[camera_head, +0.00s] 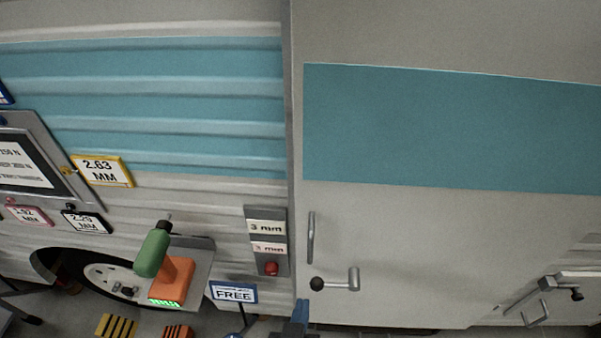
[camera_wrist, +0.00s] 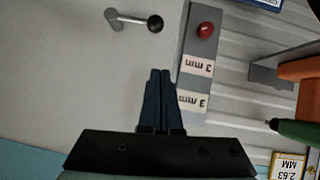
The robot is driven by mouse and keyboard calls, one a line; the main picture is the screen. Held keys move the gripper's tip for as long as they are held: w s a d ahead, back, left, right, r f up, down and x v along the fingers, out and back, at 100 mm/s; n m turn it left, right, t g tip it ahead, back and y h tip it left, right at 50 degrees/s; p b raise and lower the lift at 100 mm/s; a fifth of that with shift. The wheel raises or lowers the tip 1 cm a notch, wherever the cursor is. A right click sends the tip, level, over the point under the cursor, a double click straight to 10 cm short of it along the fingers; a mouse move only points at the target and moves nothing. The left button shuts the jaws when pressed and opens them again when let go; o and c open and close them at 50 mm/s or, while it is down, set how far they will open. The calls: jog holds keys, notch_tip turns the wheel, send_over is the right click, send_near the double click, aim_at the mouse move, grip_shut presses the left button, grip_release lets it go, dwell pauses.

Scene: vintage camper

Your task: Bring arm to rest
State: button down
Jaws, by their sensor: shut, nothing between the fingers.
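My gripper (camera_head: 301,304) shows as a small blue shape at the bottom middle of the head view, in front of the camper wall near the door's left edge. In the wrist view, the two dark blue fingers of my gripper (camera_wrist: 161,74) are together, with nothing between them. They point towards the camper, apart from the crank handle (camera_wrist: 136,21) and the grey panel (camera_wrist: 186,70) with its labels and red button (camera_wrist: 206,30). The rest of my arm is mostly out of view.
The door with its upright handle (camera_head: 311,237) and black-knobbed crank (camera_head: 335,282) is at right. The panel with "3 mm" labels (camera_head: 267,227) is left of it. A "FREE" sign (camera_head: 233,292) and a green-and-orange tool (camera_head: 154,250) on a grey shelf stand further left.

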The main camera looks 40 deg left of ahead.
jog(key=shift+s+d+r, duration=0.2)
jog(key=shift+s+r, duration=0.1)
jog(key=shift+s, duration=0.05)
dwell(0.4)
jog(key=w+d+r+m+t, duration=0.1)
jog(key=w+d+r+t, duration=0.3)
jog(key=r, duration=0.6)
jog(key=w+r+m+t+h, duration=0.1)
jog(key=w+r, duration=0.5)
jog(key=r, duration=0.4)
jog(key=w+d+r+m+t, duration=0.1)
jog(key=w+d+r+t, duration=0.15)
jog(key=w+r, duration=0.55)
jog(key=s+d+r+m+t+h, duration=0.1)
jog(key=s+d+r+t, duration=0.2)
jog(key=r, duration=0.8)
jog(key=s+d+r+m+t+h, duration=0.2)
jog(key=s+d+r+t, duration=0.1)
jog(key=r, duration=0.9)
jog(key=s+d+r+m+t+h, duration=0.1)
jog(key=s+d+r+t, duration=0.2)
jog(key=r, duration=0.8)
jog(key=s+t, duration=0.1)
jog(key=s, duration=0.1)
jog(key=shift+s+d+r+h, duration=0.3)
jog(key=shift+d, duration=0.1)
